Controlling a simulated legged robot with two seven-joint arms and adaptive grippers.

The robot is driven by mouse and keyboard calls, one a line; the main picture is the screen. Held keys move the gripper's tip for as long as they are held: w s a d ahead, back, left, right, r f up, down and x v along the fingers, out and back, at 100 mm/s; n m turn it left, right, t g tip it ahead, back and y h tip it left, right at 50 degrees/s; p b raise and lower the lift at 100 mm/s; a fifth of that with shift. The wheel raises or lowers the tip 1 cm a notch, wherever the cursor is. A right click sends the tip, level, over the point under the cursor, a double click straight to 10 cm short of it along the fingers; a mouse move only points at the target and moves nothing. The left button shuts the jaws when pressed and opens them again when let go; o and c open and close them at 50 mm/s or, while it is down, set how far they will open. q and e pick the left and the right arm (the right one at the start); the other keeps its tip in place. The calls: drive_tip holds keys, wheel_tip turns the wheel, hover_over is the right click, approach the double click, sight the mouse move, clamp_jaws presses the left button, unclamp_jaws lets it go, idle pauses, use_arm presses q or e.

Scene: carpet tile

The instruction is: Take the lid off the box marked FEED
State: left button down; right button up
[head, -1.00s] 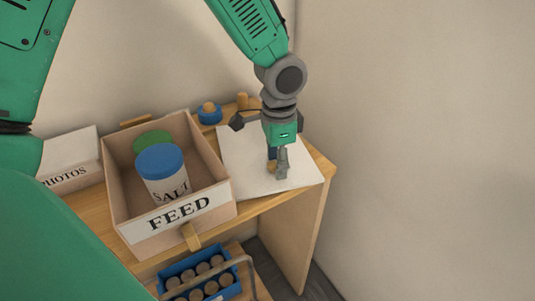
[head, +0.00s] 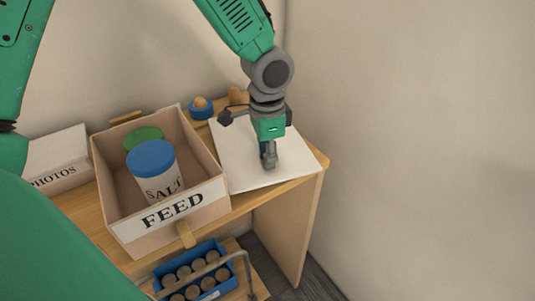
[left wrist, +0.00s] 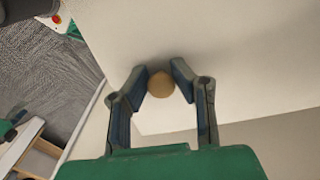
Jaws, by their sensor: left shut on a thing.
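The box marked FEED (head: 172,211) stands open on the wooden shelf top, lidless. Inside it are a blue-capped SALT jar (head: 153,163) and a green round thing (head: 145,137). The white square lid (head: 237,165) is over the shelf top to the right of the box, apart from it. I cannot tell whether it touches the wood. My left gripper (head: 268,160) points down at the lid's middle, shut on its round wooden knob (left wrist: 160,86), which shows between the fingers (left wrist: 160,74) in the left wrist view. My right gripper is not in view.
A PHOTOS box (head: 57,162) stands left of the FEED box. A blue ring-shaped thing with a round knob (head: 201,107) is at the back. Below is a blue crate of round-topped things (head: 196,272). The wall is close behind and to the right.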

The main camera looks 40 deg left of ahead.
use_arm(q)
drive_tip(key=r, duration=0.5)
drive_tip(key=r+p, duration=0.1)
drive_tip(key=r, duration=0.2)
drive_tip(key=shift+a, duration=0.35)
drive_tip(key=shift+d+r, duration=0.2)
drive_tip(key=shift+r, duration=0.05)
drive_tip(key=shift+d, duration=0.2)
drive_tip(key=shift+d+f+b, duration=0.15)
drive_tip(key=shift+f+b, duration=0.15)
drive_tip(key=shift+f, duration=0.05)
drive_tip(key=f+n+b, duration=0.1)
drive_tip(key=f, duration=0.2)
drive_tip(key=w+f+n+b, duration=0.1)
drive_tip(key=f, duration=0.2)
drive_tip(key=shift+w, duration=0.15)
drive_tip(key=shift+w+d+f+n+b, duration=0.2)
drive_tip(key=shift+f+n+b, duration=0.1)
drive_tip(key=shift+f, duration=0.3)
drive_tip(key=shift+d+f, duration=0.3)
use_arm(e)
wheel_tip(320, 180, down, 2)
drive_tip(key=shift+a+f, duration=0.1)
use_arm(q)
drive_tip(key=shift+a+f, duration=0.1)
drive_tip(key=shift+a, duration=0.15)
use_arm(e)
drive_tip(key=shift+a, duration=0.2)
